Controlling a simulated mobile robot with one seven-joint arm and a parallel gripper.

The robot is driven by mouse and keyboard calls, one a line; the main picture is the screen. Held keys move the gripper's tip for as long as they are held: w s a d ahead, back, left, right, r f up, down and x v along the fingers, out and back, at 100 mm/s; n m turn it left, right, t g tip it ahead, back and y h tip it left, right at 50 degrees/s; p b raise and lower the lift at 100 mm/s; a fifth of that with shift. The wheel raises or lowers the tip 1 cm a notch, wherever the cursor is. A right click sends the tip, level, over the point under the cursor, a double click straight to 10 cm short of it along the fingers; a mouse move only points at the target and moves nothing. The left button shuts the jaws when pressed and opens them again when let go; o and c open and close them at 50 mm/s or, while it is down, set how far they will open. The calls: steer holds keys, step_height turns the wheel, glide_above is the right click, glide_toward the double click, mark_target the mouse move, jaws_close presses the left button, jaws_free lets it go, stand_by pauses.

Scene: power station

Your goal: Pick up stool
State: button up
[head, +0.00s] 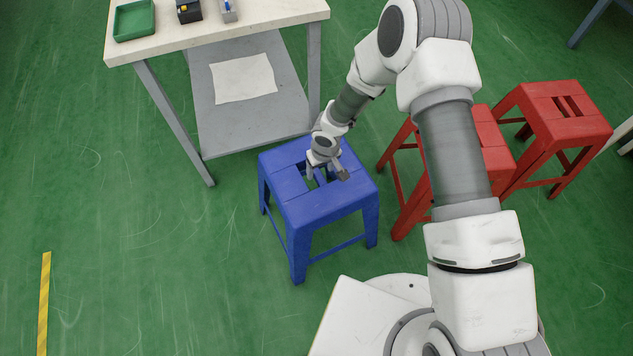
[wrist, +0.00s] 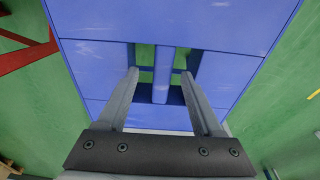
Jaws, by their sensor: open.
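The blue stool (head: 325,207) stands upright on the green floor, in the middle of the head view. Its seat has two slots with a narrow bar between them. My gripper (head: 325,179) is over the seat at the slots, pointing down. In the wrist view the blue seat (wrist: 95,62) fills most of the picture. The open fingers (wrist: 161,74) lie on either side of the central bar (wrist: 162,80), apart from it, with their tips at the slots. I cannot tell how deep the tips are in the slots. Nothing is held.
Two red stools (head: 497,148) (head: 555,110) stand to the right, the nearer one partly behind my arm. A workbench (head: 270,12) with a green tray (head: 134,19) and a lower shelf (head: 205,120) stands behind the blue stool. The floor to the left is clear, with a yellow stripe (head: 43,300).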

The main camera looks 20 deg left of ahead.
mark_target(317, 171)
steer(key=f, duration=0.1)
steer(key=a+f+b, duration=0.1)
steer(key=f, duration=0.1)
steer(key=w+f+b, duration=0.1)
steer(key=f, duration=0.1)
steer(key=shift+a, duration=0.3)
jaws_close()
stand_by(1.0)
